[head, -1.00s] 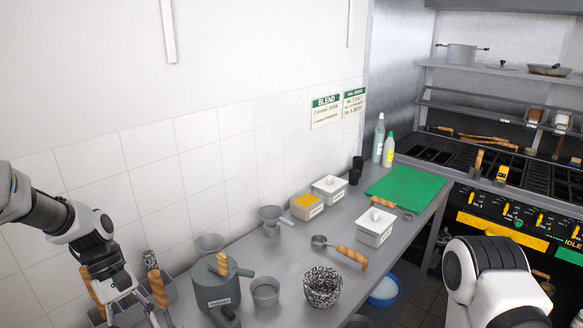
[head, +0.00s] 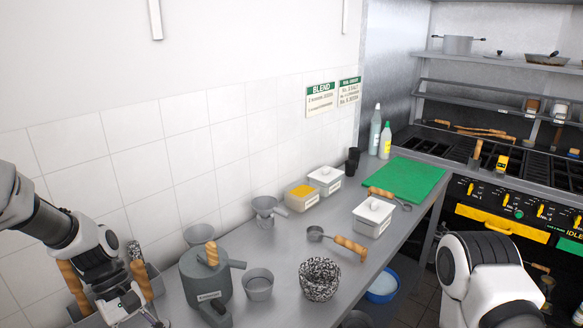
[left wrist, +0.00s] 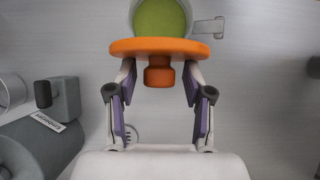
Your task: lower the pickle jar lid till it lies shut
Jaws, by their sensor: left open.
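The pickle jar lid (left wrist: 160,47) is an orange disc with a round knob (left wrist: 159,74), seen nearly edge-on at the top of the left wrist view. Behind it is the pickle jar (left wrist: 193,9), a pale round rim around green contents. The lid stands tilted up from the jar. My left gripper (left wrist: 157,90) is open, with its two fingers either side of the knob and a gap to it; I cannot tell whether the tips touch the disc. In the head view my left gripper (head: 128,306) is at the lower left, and I cannot make out the jar there.
A grey lidded pot (head: 204,283) stands right of my left gripper, and it also shows in the left wrist view (left wrist: 35,145). A metal cup (head: 258,286) and a speckled bowl (head: 319,281) are further right. Wooden handles (head: 141,279) rise close beside the gripper.

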